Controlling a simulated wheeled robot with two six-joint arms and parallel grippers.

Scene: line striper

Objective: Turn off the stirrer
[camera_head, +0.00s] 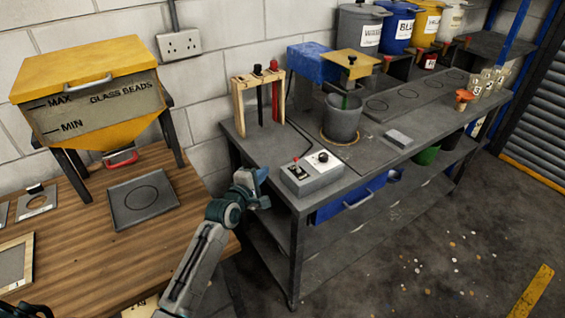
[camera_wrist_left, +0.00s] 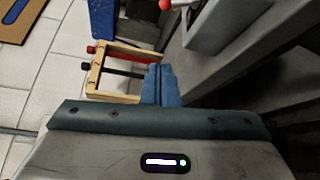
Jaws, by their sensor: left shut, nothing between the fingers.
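The stirrer has a yellow head (camera_head: 352,65) on a blue block (camera_head: 312,62), with a shaft down into a dark grey pot (camera_head: 341,120) on the grey bench. A grey control box (camera_head: 312,178) sits at the bench's front left corner. It carries a small red-tipped lever (camera_head: 296,160) and a round knob (camera_head: 322,157). My left gripper (camera_head: 264,176) is shut and empty, left of the box and apart from it. In the left wrist view the blue fingers (camera_wrist_left: 161,84) are together, the box (camera_wrist_left: 225,18) is at upper right, and the red tip (camera_wrist_left: 165,4) is at the top edge.
A wooden rack (camera_head: 240,104) with red and black handled tools stands behind the box. A small grey block (camera_head: 398,138) lies on the bench right of the pot. A wooden table (camera_head: 80,215) with a glass bead hopper (camera_head: 95,105) is at left.

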